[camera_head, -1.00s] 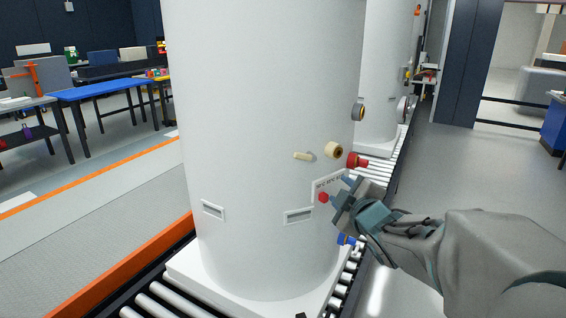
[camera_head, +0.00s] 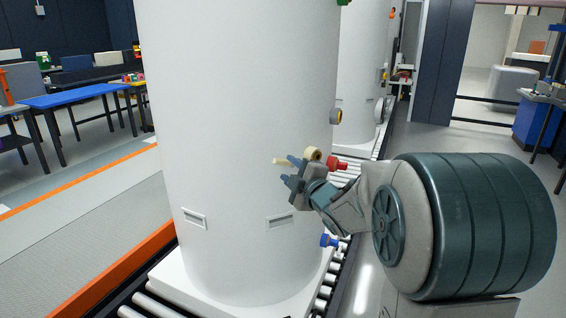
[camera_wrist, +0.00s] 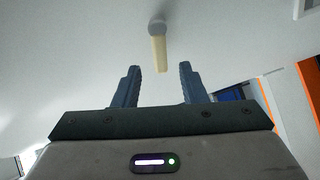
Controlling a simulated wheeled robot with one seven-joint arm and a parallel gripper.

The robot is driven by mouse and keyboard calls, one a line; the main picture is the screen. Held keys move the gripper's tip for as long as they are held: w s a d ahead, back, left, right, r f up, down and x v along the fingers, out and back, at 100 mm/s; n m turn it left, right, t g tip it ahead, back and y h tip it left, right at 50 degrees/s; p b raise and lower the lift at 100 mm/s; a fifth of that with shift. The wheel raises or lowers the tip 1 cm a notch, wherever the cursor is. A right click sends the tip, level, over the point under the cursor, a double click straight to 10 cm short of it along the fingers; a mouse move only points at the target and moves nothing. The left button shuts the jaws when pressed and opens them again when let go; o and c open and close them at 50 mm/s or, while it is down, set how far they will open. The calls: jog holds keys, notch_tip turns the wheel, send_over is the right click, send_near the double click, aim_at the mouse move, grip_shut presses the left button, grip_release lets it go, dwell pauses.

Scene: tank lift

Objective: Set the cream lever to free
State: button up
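The cream lever (camera_head: 283,161) sticks out from the white tank (camera_head: 240,90), pointing left in the head view. In the wrist view the cream lever (camera_wrist: 159,52) hangs from a grey round pivot (camera_wrist: 157,27), ahead of and between the fingertips. My gripper (camera_head: 291,170) is open beside the tank, its fingers just right of and below the lever. In the wrist view my gripper (camera_wrist: 159,70) has nothing between its fingers, and the lever's tip lies near the fingertip line. I cannot tell whether a finger touches it. The lever's pivot is hidden in the head view.
A cream round knob (camera_head: 313,153) and a red fitting (camera_head: 338,164) stand close right of my gripper. A blue valve (camera_head: 329,240) sits lower, and a grey gauge-like fitting (camera_head: 336,116) higher. The tank stands on a roller conveyor (camera_head: 150,305) with an orange rail (camera_head: 120,270).

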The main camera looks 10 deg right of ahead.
aim_at(282, 163)
jog(key=shift+p+x, duration=0.3)
jog(key=shift+x, duration=1.75)
grip_shut()
